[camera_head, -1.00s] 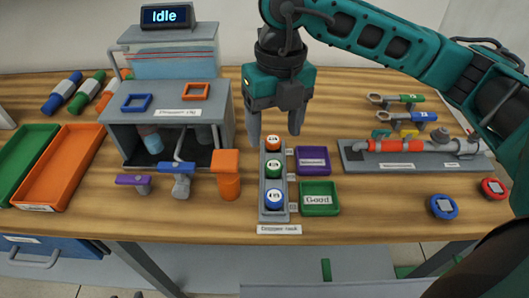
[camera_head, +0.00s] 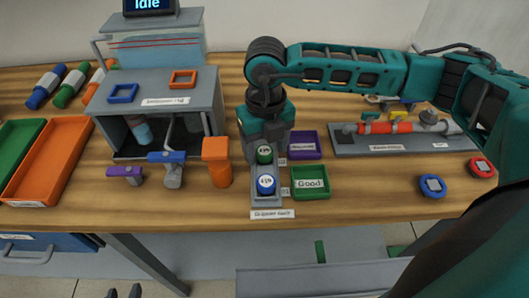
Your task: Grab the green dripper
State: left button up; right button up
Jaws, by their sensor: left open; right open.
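The green dripper (camera_head: 264,155) stands in the grey dripper rack (camera_head: 267,199), behind the blue dripper (camera_head: 266,184). My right gripper (camera_head: 264,150) is low over the rack, at the green dripper. It is open; whether its fingers touch the dripper cannot be told. The orange dripper is hidden behind this gripper. My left gripper (camera_head: 124,293) shows only as dark fingertips at the bottom edge, left of the middle. It is open and empty, far from the rack.
A purple tray (camera_head: 319,153) and a green "Good" tray (camera_head: 325,192) stand right of the rack. The orange-topped post (camera_head: 217,171) is close on its left. A grey pipe board (camera_head: 351,145) lies further right. Bare table lies between the green tray and the blue round device (camera_head: 432,187).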

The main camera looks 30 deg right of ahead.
jog(key=shift+f, duration=0.3)
jog(key=shift+c, duration=0.4)
jog(key=c, duration=1)
